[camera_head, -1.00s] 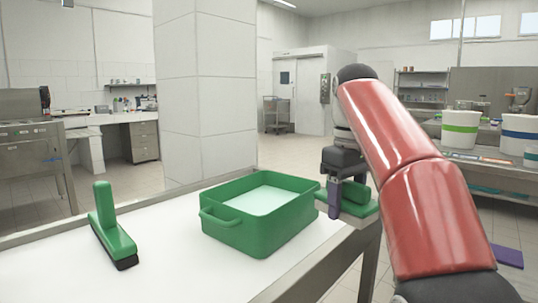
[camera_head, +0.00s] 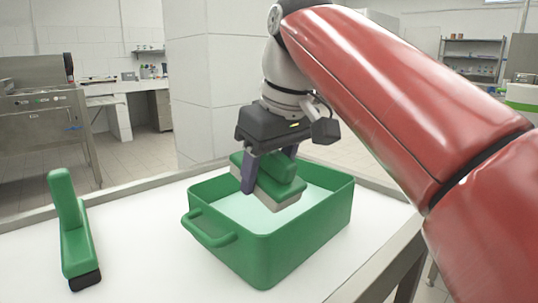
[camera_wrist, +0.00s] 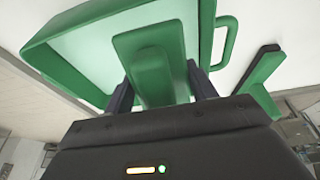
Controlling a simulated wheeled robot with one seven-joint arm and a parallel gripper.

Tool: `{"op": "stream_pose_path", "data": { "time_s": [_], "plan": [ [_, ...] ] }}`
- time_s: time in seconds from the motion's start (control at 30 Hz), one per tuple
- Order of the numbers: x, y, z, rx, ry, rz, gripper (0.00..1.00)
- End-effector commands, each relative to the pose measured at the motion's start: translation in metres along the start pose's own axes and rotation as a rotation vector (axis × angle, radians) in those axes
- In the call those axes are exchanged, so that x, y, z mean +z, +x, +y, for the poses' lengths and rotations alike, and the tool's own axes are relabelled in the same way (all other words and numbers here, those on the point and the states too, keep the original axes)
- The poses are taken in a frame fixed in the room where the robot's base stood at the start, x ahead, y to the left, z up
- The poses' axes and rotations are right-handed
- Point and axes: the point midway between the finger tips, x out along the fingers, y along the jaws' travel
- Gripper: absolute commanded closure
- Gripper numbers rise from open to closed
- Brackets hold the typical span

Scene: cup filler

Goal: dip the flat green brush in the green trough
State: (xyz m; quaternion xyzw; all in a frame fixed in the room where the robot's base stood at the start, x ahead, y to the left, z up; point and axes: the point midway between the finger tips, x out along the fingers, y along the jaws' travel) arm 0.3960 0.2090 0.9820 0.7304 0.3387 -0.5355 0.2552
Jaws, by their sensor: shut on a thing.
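The green trough (camera_head: 290,245) stands on the white table top, with a pale floor or filling inside and a loop handle at its left end. My gripper (camera_head: 268,178) is shut on a flat green brush (camera_head: 283,176) with a pale bristle block underneath. The brush hangs over the trough's opening, near the far rim; I cannot tell whether its bristles touch what is inside. In the wrist view the brush (camera_wrist: 155,65) sits between the two fingers, with the trough (camera_wrist: 55,50) behind it.
A metal edge runs along the table's right side.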

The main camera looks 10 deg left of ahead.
Motion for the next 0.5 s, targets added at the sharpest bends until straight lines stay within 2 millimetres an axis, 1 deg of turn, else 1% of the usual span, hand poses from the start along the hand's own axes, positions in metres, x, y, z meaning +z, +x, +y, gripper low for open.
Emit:
{"op": "stream_pose_path", "data": {
  "time_s": [0.03,0.1,0.3,0.5],
  "plan": [
    [0.004,0.012,0.0,0.0,-0.001,-0.001,0.62],
    [0.007,0.023,0.0,0.0,0.0,-0.001,0.62],
    [0.015,0.048,0.0,0.001,0.001,-0.001,0.62],
    [0.021,0.067,0.0,0.0,0.0,0.0,0.62]
  ]
}}
